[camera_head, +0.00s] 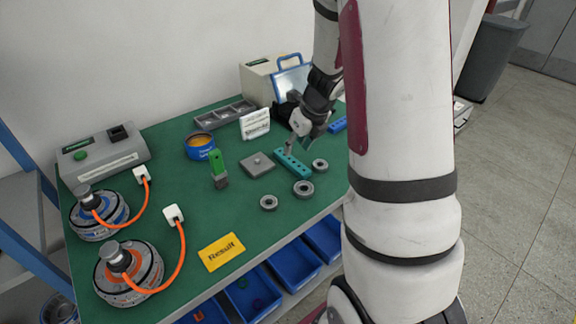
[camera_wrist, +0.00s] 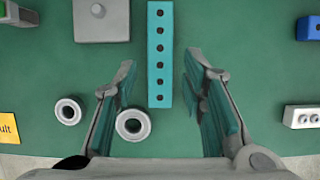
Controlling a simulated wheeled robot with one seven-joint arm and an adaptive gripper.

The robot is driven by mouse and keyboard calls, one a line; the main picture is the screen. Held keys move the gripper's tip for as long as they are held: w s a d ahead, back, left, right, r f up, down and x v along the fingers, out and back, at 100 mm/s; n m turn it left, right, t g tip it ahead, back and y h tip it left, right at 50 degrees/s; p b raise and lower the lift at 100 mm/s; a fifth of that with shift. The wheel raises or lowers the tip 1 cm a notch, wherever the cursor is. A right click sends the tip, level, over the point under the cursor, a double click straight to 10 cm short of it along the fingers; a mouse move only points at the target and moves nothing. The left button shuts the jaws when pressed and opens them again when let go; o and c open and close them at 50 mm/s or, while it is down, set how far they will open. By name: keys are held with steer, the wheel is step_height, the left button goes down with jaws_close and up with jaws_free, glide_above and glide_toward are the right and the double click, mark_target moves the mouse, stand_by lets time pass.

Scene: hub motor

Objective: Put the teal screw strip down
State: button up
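The teal screw strip (camera_head: 292,162), a long block with a row of dark holes, appears to lie flat on the green table top. In the wrist view the strip (camera_wrist: 160,85) runs from the top edge down between the two fingers. My gripper (camera_wrist: 159,62) is open, with a gap on each side of the strip, so it is not holding it. In the head view my gripper (camera_head: 292,145) is over the strip's far end, and its fingertips are partly hidden.
Several metal rings (camera_head: 303,188) lie close in front of the strip. A grey square plate (camera_head: 257,165) is to its left, and a blue block (camera_head: 338,125) is beyond it to the right. A yellow Result card (camera_head: 222,252) lies at the front edge.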

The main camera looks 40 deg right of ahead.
mark_target(290, 158)
steer(key=shift+b+x, duration=1.1)
steer(key=shift+x, duration=2.3)
steer(key=shift+w+r, duration=0.1)
steer(key=shift+w, duration=0.05)
steer(key=shift+c, duration=0.3)
jaws_close()
